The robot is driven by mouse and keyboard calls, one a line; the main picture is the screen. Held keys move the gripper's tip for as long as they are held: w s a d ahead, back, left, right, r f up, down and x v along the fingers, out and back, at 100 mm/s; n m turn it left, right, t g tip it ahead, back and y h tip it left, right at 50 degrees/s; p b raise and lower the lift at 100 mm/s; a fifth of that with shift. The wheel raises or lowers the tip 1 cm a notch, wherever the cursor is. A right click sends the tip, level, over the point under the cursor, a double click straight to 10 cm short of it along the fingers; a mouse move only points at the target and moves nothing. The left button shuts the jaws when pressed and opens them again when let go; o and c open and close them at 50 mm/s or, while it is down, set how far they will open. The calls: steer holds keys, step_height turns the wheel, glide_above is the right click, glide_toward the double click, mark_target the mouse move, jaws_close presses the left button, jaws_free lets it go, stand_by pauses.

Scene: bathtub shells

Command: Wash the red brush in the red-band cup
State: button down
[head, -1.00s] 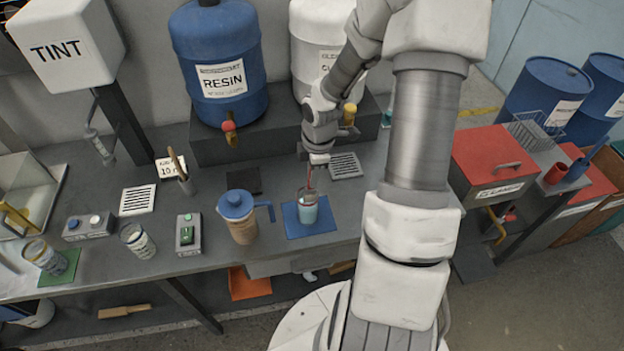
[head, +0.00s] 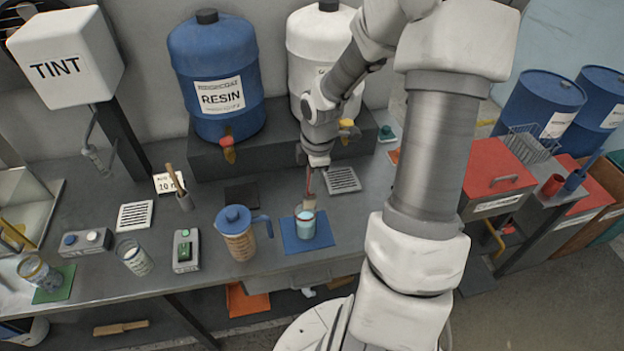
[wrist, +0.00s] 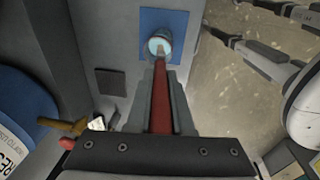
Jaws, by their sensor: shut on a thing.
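My gripper (head: 317,163) is shut on the red brush (head: 310,182), holding it nearly upright with the bristles down. Its red handle (wrist: 162,100) runs between the fingers in the wrist view. The pale bristles (head: 309,202) show at the mouth of the red-band cup (head: 305,228); whether their tip is just above or inside the rim is hard to tell. The cup is clear with pale blue liquid and a thin reddish line near the top. It stands upright on a blue mat (head: 325,241), and also shows in the wrist view (wrist: 158,47).
A blue-lidded jug (head: 238,240) stands left of the mat. A drain grate (head: 342,180) and the white tank's yellow tap (head: 349,131) are behind it. A button box (head: 186,250) and another cup (head: 134,258) are farther left. A dark square pad (head: 241,195) lies behind the jug.

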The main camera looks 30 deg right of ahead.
mark_target(312, 196)
steer(key=shift+r, duration=2)
